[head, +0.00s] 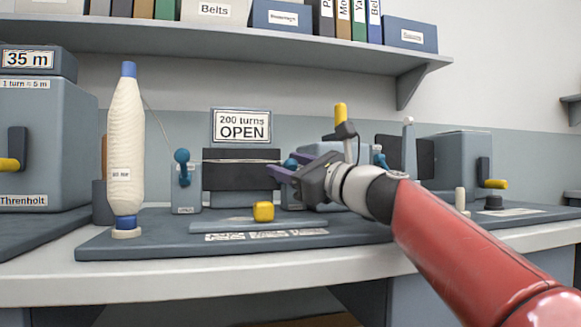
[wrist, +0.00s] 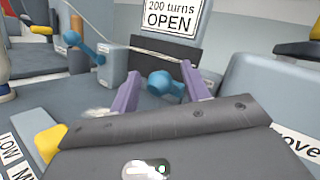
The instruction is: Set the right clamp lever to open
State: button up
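The right clamp lever has a blue round knob (head: 290,163), partly hidden by my gripper in the head view. In the wrist view the knob (wrist: 162,84) shows between my two purple fingers, with its shaft reaching back toward a grey block. My gripper (head: 280,172) is open around or just short of the knob; I cannot tell whether a finger touches it. The left clamp lever (head: 182,165) is blue and stands upright on its grey block, left of the dark panel; it also shows in the wrist view (wrist: 85,47). The sign (head: 241,126) reads "200 turns OPEN".
A yellow knob or block (head: 263,211) sits on the grey base plate in front. A tall cream thread cone (head: 125,150) stands at left, and a thread crosses the dark panel (head: 230,176). Grey machines (head: 455,160) stand at right. A shelf (head: 230,37) runs above.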

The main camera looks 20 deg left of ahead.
jog(key=b+v, duration=0.1)
jog(key=v, duration=0.6)
jog(key=shift+s+d+f+b, duration=0.1)
jog(key=shift+s+d+b, duration=0.05)
jog(key=shift+d+b, duration=0.25)
jog(key=shift+c, duration=0.5)
